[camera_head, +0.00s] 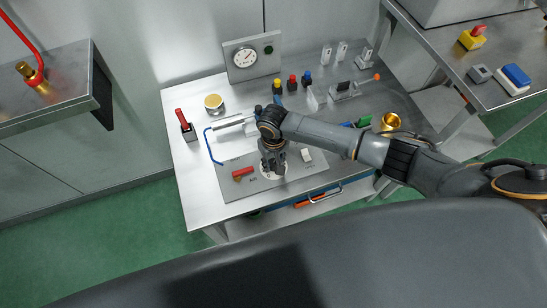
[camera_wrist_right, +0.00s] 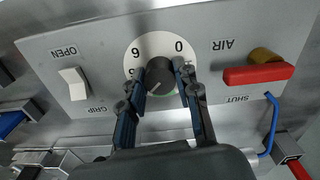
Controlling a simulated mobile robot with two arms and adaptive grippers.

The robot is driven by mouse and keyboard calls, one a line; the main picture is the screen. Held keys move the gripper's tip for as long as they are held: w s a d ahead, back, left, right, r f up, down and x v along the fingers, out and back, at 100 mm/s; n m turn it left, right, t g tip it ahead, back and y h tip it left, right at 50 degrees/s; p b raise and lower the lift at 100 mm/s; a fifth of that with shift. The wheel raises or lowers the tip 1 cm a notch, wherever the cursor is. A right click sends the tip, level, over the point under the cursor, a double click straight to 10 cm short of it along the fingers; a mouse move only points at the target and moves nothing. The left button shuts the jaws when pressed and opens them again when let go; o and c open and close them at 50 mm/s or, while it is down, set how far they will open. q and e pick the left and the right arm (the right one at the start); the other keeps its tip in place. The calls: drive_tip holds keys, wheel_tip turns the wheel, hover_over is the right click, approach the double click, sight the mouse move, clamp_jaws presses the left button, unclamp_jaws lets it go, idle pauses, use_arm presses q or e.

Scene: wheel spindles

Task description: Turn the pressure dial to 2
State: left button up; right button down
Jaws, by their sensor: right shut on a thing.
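The pressure dial has a dark knob (camera_wrist_right: 160,72) on a white round face (camera_wrist_right: 150,45), which shows upside down in the right wrist view. The figures 0 and 6 are readable; other figures are partly covered by a finger. A pale mark on the knob points toward the lower left of that view; the value is hard to tell. My right gripper (camera_wrist_right: 158,88) is shut on the knob, one finger on each side. In the head view my right gripper (camera_head: 273,170) points down over the panel (camera_head: 225,180) and covers most of the dial. My left gripper is not in view.
Beside the dial are a red AIR valve handle (camera_wrist_right: 257,74) near SHUT and a white GRIP switch (camera_wrist_right: 75,83) near OPEN. A round gauge (camera_head: 245,57) stands at the back of the bench, with several coloured-top items in front. A brass cup (camera_head: 390,122) stands right.

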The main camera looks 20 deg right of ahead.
drive_tip(key=n+p, duration=0.1)
drive_tip(key=n, duration=0.3)
drive_tip(key=shift+n, duration=0.3)
drive_tip(key=n+p, duration=0.1)
drive_tip(key=n, duration=0.3)
drive_tip(key=shift+n, duration=0.3)
drive_tip(key=n, duration=0.4)
drive_tip(key=shift+n, duration=2.5)
drive_tip(key=c, duration=1)
unclamp_jaws()
